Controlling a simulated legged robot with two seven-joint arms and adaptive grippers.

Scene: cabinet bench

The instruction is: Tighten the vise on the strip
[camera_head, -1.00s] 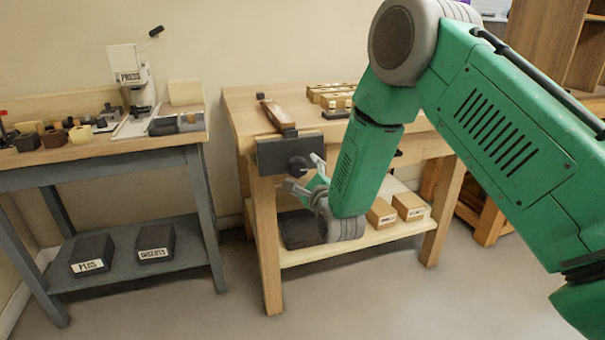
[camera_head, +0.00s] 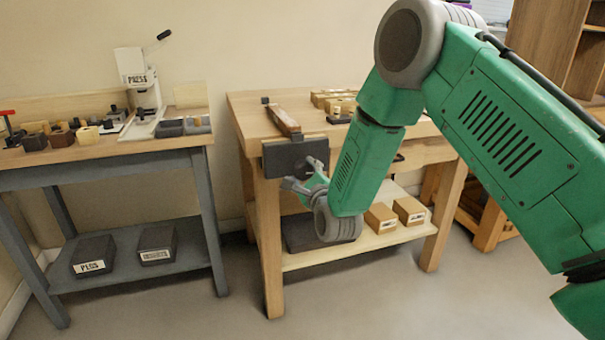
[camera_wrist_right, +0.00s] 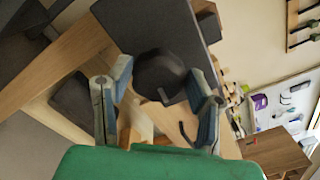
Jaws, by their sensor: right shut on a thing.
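The vise (camera_head: 280,157) is a dark grey block on the front left edge of the wooden bench; it also shows in the right wrist view (camera_wrist_right: 130,22). The strip (camera_head: 284,119) is a narrow brown wooden bar lying above the vise at the bench's edge. Whether the jaw touches it cannot be told. The round dark vise knob (camera_wrist_right: 160,72) sits on the front of the vise. My right gripper (camera_head: 303,173) has one finger on each side of the knob and is shut on it. My left gripper is not in view.
The wooden bench (camera_head: 250,104) carries small wooden blocks (camera_head: 335,98) farther back. Its lower shelf (camera_head: 345,250) holds a dark box and two labelled boxes. A grey bench (camera_head: 110,158) with a press (camera_head: 145,85) stands to the left. Open floor lies in front.

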